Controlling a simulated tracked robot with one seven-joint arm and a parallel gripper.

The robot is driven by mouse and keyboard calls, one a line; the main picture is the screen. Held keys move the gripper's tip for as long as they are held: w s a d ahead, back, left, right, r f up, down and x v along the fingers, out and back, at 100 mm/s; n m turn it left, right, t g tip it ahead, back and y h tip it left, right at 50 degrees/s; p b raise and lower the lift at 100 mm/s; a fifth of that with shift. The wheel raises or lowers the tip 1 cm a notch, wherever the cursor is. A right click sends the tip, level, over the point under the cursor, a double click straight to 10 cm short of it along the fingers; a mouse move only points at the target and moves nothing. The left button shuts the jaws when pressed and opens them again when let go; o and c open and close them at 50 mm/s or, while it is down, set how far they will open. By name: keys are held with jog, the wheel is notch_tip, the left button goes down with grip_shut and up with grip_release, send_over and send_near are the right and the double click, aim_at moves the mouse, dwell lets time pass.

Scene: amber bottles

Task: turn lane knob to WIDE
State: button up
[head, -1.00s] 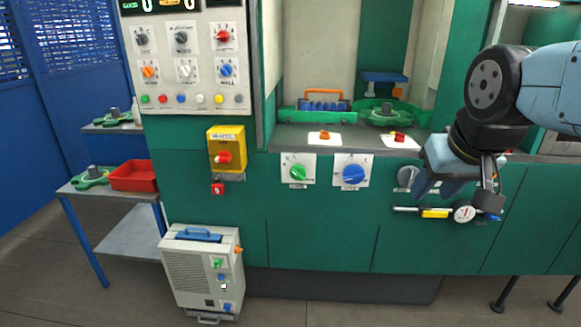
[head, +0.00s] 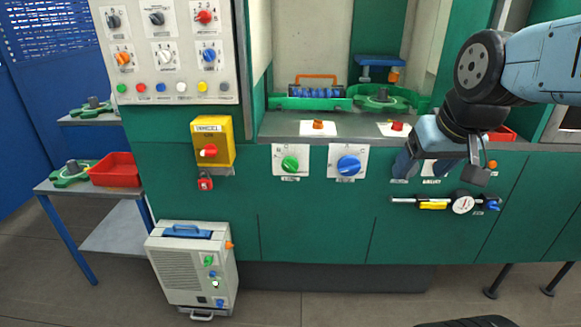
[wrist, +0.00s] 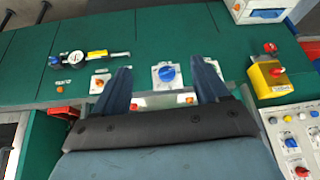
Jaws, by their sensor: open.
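The green front panel carries a row of knobs on white plates, with captions too small to read, so I cannot tell which is the lane knob. A green knob (head: 290,164) and a larger blue knob (head: 348,165) are in clear sight in the head view. My gripper (head: 440,168) is open and empty, right of the blue knob, and covers part of the plates behind it. In the wrist view my gripper's fingers (wrist: 160,82) stand apart, with the blue knob (wrist: 168,73) showing between them. The right finger partly hides the plate beside it.
A gauge with a yellow grip (head: 435,204) is mounted below my gripper. A yellow switch box (head: 212,142) and a knob panel (head: 165,55) are at left. A grey cabinet (head: 185,270) stands on the floor. A shelf with green fixtures (head: 380,100) is above the knobs.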

jog(key=o, duration=0.3)
jog(key=w+a+f+n+g+y, duration=0.1)
jog(key=w+a+f+n, duration=0.1)
jog(key=w+f, duration=0.4)
jog(key=shift+w+a+n, duration=0.3)
jog(key=shift+w+a, duration=0.05)
jog(key=shift+w, duration=0.5)
jog(key=n+t+h, duration=0.2)
jog(key=n+t, duration=1.2)
jog(key=n, duration=1.6)
send_near(290, 169)
jog(key=w, duration=1)
jog(key=shift+w+r, duration=0.25)
jog(key=c, duration=1)
